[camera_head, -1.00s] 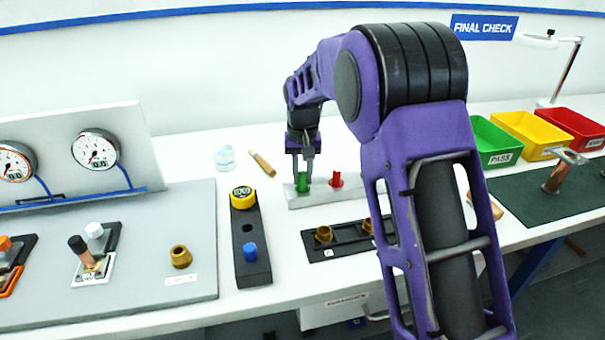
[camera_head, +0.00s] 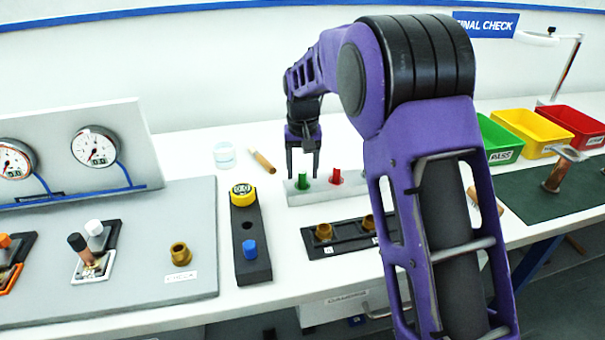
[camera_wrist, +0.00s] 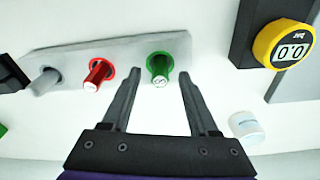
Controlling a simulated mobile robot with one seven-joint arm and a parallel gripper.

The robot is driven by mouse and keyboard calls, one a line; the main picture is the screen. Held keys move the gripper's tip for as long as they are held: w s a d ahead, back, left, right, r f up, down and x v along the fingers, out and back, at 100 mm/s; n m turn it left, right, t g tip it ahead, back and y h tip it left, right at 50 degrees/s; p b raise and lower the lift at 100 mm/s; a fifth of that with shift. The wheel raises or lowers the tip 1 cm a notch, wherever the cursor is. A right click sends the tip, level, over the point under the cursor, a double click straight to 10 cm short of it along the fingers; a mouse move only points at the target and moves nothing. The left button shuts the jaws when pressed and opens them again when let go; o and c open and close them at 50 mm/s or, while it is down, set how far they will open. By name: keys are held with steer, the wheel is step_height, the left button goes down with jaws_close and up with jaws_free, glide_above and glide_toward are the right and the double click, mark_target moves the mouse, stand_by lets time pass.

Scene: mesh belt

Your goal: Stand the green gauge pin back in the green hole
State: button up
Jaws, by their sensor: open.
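The green gauge pin (camera_head: 303,179) stands upright in the green-ringed hole of a light grey block (camera_head: 350,187). In the wrist view the green pin (camera_wrist: 159,74) sits inside its green ring, its marked end facing the camera. My gripper (camera_head: 302,173) is open and empty, above the green pin in the head view. In the wrist view my gripper (camera_wrist: 154,75) has its fingers apart, one to each side of the pin's line, with no contact visible. The red pin (camera_head: 336,178) stands beside it in a red-ringed hole. It also shows in the wrist view (camera_wrist: 98,74).
A grey pin (camera_wrist: 44,80) stands in the same block. A clear cup (camera_head: 225,156) and a wooden-handled tool (camera_head: 264,161) lie to the left. A black block with a yellow dial gauge (camera_head: 242,195) stands nearer. A black tray with brass fittings (camera_head: 323,231) lies in front.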

step_height(320, 180, up, 16)
steer(key=s+p, duration=0.1)
steer(key=s, duration=0.1)
steer(key=shift+f+p, duration=0.25)
steer(key=shift+p, duration=0.1)
steer(key=shift+d, duration=0.1)
